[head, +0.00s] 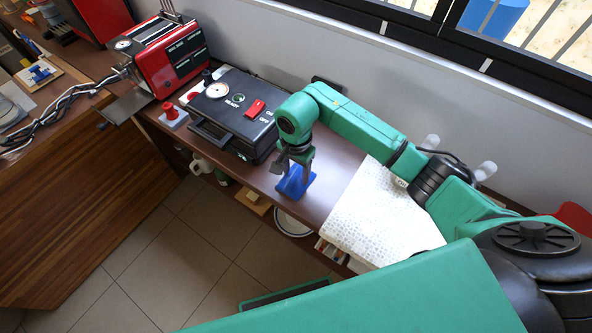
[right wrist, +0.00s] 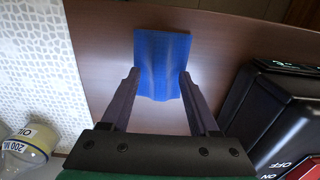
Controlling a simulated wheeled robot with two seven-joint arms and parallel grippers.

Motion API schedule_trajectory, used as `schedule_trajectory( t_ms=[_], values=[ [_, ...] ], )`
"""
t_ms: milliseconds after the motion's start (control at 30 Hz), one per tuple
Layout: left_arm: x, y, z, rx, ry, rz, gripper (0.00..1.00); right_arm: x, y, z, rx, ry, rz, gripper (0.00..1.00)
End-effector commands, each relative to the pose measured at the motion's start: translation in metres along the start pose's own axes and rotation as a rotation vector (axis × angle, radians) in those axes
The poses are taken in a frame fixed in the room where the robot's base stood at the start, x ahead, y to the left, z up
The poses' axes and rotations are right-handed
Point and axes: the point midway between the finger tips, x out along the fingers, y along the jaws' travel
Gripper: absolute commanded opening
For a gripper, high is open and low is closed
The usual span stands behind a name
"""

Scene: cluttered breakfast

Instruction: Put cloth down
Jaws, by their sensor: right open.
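The blue cloth (head: 296,182) lies on the brown table near its front edge, beside the black appliance. In the right wrist view the cloth (right wrist: 163,50) lies flat on the wood, with its near end between the finger tips. My right gripper (head: 291,164) is just above the cloth and hides part of it in the head view. My left gripper is not in view.
A black appliance (head: 233,116) with a red switch stands left of the cloth, a red machine (head: 172,56) beyond it. A white patterned mat (head: 352,222) lies to the right. An oil container (right wrist: 24,145) shows in the right wrist view. Bare table (head: 328,178) separates cloth and mat.

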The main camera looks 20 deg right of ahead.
Motion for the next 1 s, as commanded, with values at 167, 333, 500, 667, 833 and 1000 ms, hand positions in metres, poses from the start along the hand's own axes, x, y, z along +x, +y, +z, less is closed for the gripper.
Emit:
schedule_trajectory(
  t_ms=[167, 333, 500, 667, 833, 1000],
  values=[
    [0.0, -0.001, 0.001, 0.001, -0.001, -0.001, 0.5, -0.009, -0.001, -0.001, -0.001, 0.002, -0.004, 0.61],
    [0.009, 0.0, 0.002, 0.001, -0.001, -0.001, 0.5, -0.044, -0.001, -0.002, -0.001, 0.005, -0.006, 0.61],
    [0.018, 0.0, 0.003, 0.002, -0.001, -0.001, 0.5, -0.089, -0.001, -0.001, -0.001, 0.005, -0.006, 0.61],
    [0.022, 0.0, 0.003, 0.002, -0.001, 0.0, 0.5, -0.117, -0.001, 0.0, -0.001, 0.001, -0.002, 0.61],
    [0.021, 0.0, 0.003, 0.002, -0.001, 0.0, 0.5, -0.123, 0.0, 0.0, 0.0, 0.0, 0.001, 0.61],
    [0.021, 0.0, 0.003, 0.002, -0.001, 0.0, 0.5, -0.122, 0.0, 0.0, 0.0, -0.001, 0.001, 0.61]
  ],
)
